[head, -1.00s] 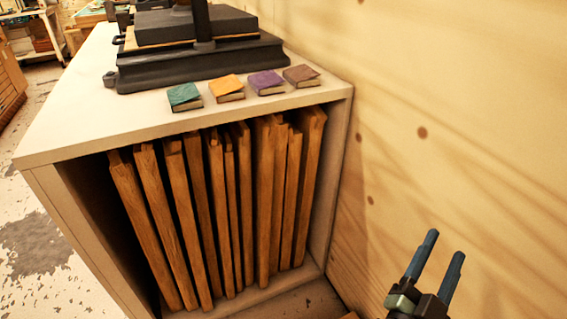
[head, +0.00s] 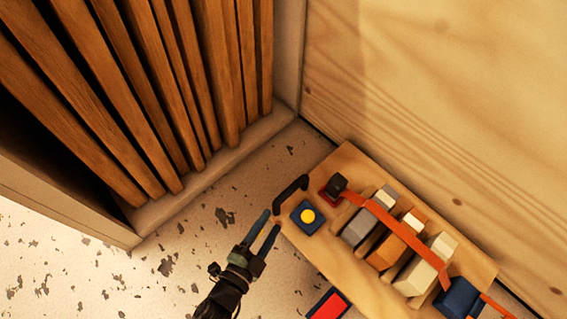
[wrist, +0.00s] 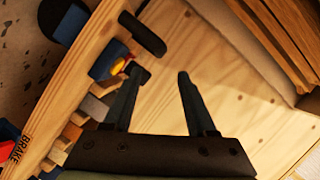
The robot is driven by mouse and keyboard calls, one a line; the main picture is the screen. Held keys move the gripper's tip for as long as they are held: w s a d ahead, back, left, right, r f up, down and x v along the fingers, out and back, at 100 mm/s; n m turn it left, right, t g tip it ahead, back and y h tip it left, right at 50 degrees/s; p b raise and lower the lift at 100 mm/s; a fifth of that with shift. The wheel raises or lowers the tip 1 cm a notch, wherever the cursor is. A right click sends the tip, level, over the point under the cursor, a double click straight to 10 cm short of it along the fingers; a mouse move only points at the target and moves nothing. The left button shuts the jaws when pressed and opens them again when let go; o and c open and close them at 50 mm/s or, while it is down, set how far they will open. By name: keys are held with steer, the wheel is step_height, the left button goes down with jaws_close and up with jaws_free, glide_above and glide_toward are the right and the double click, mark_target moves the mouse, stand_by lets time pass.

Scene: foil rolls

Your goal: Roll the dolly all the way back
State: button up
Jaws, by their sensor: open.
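The dolly (head: 300,245) is a flat wooden board beside the plywood wall, carrying several strapped blocks. Its black handle (head: 291,194) stands at the near left end and also shows in the wrist view (wrist: 142,34). A blue block with a yellow button (head: 307,216) sits by the handle. A red pedal with a blue border (head: 328,305) is at the dolly's side; lettering reading BRAKE shows in the wrist view. My gripper (head: 268,222) is open and empty, its fingertips close to the dolly's handle end. I cannot tell whether they touch it.
A cabinet (head: 170,205) holding several upright wooden boards (head: 150,90) stands on the left, beyond the handle end. The plywood wall (head: 420,90) runs along the dolly's far side. Speckled floor (head: 190,250) is free between cabinet and dolly.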

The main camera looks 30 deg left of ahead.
mark_target(290, 193)
steer(key=b+x, duration=0.6)
steer(key=x, duration=0.5)
steer(key=shift+w+d+f, duration=0.1)
steer(key=shift+d+f, duration=0.1)
steer(key=shift+b+x, duration=0.65)
steer(key=shift+x, duration=0.1)
steer(key=shift+a+r, duration=0.1)
steer(key=shift+r, duration=0.05)
jaws_close()
stand_by(0.4)
